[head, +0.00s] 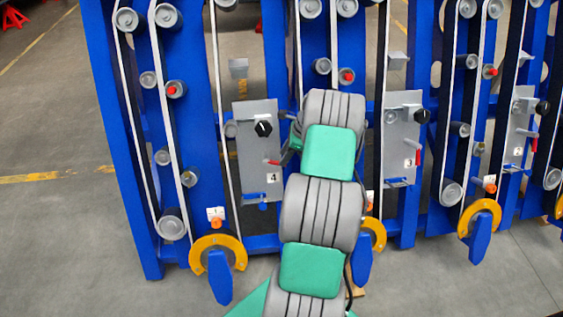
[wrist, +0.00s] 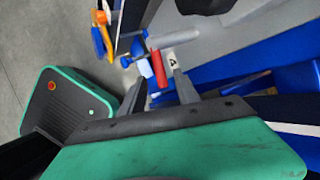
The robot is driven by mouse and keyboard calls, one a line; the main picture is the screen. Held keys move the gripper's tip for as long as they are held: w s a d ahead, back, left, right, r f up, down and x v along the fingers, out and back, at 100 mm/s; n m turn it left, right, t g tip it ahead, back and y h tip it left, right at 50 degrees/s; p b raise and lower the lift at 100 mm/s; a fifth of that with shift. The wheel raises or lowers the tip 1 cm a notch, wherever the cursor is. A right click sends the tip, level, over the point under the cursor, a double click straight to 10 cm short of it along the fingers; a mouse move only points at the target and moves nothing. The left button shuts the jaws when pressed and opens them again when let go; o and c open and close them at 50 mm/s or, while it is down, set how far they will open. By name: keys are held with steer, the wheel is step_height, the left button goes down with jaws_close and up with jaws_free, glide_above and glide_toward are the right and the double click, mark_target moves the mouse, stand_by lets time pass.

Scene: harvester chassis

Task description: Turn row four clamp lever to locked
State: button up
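The row four plate (head: 255,180) is a grey panel with a "4" label, left of my arm in the head view. Its clamp lever (head: 272,162) has a red grip and points to the right. In the wrist view the red lever (wrist: 158,70) lies between the tips of my gripper (wrist: 160,82), close to the "4" label. The fingers are apart, and I cannot tell whether either touches the lever. In the head view my arm hides most of the gripper.
A black knob (head: 263,128) sits above the lever on the same plate. The row 3 plate (head: 403,135) stands right of my arm, with its own red lever. Blue uprights, belts and rollers surround the plates. Orange rings (head: 218,252) hang low in front. Grey floor lies open at left.

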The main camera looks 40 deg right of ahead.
mark_target(276, 163)
steer(key=x, duration=0.3)
steer(key=shift+f, duration=0.2)
steer(key=shift+c, duration=0.2)
jaws_close()
steer(key=shift+a, duration=0.1)
stand_by(1.0)
